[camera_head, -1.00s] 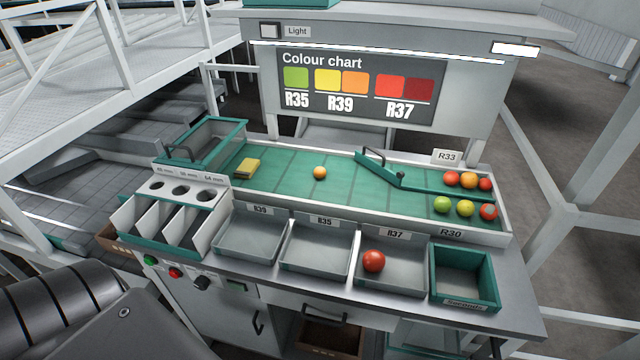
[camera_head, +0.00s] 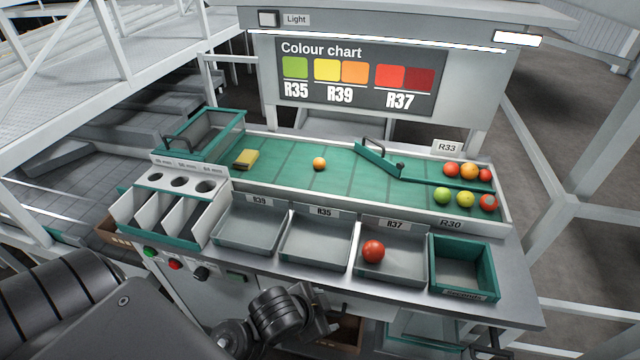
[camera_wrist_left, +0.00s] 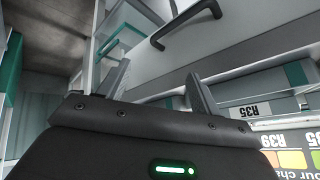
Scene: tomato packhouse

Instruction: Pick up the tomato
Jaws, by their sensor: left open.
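A single orange tomato (camera_head: 320,164) lies on the green sorting surface. A red tomato (camera_head: 373,251) lies in the grey R37 tray (camera_head: 412,272). In the lanes at the right are two red tomatoes and an orange one at the back, and green (camera_head: 442,195), yellow (camera_head: 465,199) and red (camera_head: 489,202) ones in front. My left gripper is low in front of the bench, below the trays and apart from every tomato. Its two fingers (camera_wrist_left: 157,70) are spread and empty in the left wrist view. Its fingertips are hard to make out in the head view.
Empty R39 (camera_head: 250,240) and R35 (camera_head: 315,255) trays and a green-walled bin (camera_head: 464,290) line the bench front. A green divider (camera_head: 440,184) separates the lanes. A size gauge (camera_head: 180,182) stands left.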

